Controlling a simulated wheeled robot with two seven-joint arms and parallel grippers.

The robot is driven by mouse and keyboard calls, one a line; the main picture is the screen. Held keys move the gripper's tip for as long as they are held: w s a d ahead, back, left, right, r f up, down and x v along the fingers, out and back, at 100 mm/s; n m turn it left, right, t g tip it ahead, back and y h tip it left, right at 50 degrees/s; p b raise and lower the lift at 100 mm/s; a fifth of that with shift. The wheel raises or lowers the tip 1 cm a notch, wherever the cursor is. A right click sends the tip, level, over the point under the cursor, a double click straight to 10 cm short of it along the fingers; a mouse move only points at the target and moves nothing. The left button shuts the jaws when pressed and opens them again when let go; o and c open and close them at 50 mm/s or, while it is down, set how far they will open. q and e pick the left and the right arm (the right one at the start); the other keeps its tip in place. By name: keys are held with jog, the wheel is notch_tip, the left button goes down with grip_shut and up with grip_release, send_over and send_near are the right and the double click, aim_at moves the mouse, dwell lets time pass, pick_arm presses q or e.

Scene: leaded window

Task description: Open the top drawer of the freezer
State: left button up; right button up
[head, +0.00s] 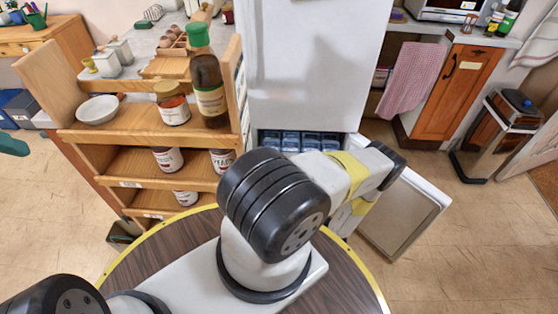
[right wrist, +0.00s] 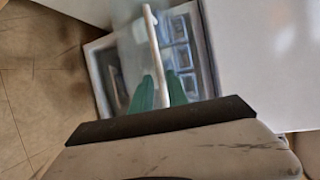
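The white freezer (head: 315,65) stands at the middle back in the head view. Its lower door (head: 402,215) is swung open to the right. Part of a drawer (head: 290,137) with blue contents shows in the opening; my right arm hides the rest. In the right wrist view, the drawer (right wrist: 181,52) has a pale upright bar (right wrist: 154,45) along its front. The green fingers of my right gripper (right wrist: 160,88) lie on both sides of this bar and appear shut on it. A green fingertip of my left gripper (head: 14,146) shows at the left edge; its opening is not visible.
A wooden shelf unit (head: 135,160) with jars, a bowl (head: 97,109) and a bottle (head: 208,85) stands left of the freezer. A pedal bin (head: 500,130) and wooden cabinet (head: 457,90) are at the right. The floor at the right front is clear.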

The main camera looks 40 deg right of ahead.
jog(key=v, duration=0.4)
jog(key=shift+s+a, duration=0.1)
dwell(0.4)
